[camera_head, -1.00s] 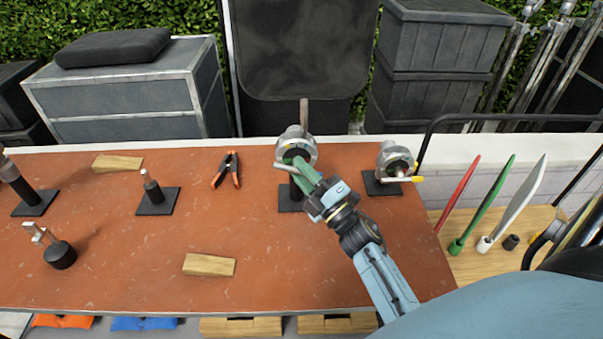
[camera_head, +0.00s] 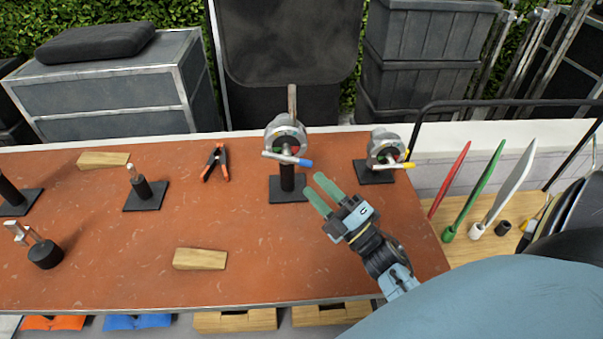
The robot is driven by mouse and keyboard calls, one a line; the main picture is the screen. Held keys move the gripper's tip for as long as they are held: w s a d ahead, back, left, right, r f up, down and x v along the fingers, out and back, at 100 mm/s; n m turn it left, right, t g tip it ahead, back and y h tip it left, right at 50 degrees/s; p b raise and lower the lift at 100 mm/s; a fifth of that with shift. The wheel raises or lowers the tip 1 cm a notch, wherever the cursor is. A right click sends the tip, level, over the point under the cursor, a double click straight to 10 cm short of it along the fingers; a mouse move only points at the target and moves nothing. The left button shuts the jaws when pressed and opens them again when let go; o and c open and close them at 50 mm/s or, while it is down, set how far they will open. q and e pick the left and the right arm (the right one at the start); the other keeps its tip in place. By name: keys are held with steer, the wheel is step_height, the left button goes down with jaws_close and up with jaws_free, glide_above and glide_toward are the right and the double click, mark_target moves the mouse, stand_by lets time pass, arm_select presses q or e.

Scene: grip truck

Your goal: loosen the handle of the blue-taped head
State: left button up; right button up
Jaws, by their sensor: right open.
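The blue-taped head (camera_head: 285,133) is a round grey metal grip head on a black post and square base, near the back middle of the red-brown table. Its silver T-handle (camera_head: 281,157) points right, with blue tape (camera_head: 305,163) on its right end. A rod rises from the head's top. My right gripper (camera_head: 325,193) is open and empty, its two green fingers apart, just right of and in front of the head, clear of the handle. A similar head (camera_head: 385,147) with a yellow-taped handle (camera_head: 409,165) stands to the right. My left gripper is not in view.
On the table (camera_head: 130,255) are orange-handled clamps (camera_head: 215,161), wooden wedges (camera_head: 200,259), and small posts on black bases (camera_head: 144,194). A black rail (camera_head: 500,103) and several coloured flags (camera_head: 487,185) stand at the right. The front middle of the table is mostly clear.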

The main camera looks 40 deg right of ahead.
steer(key=v, duration=0.4)
steer(key=shift+s+b, duration=0.2)
steer(key=shift+b, duration=0.15)
steer(key=shift+f, duration=0.1)
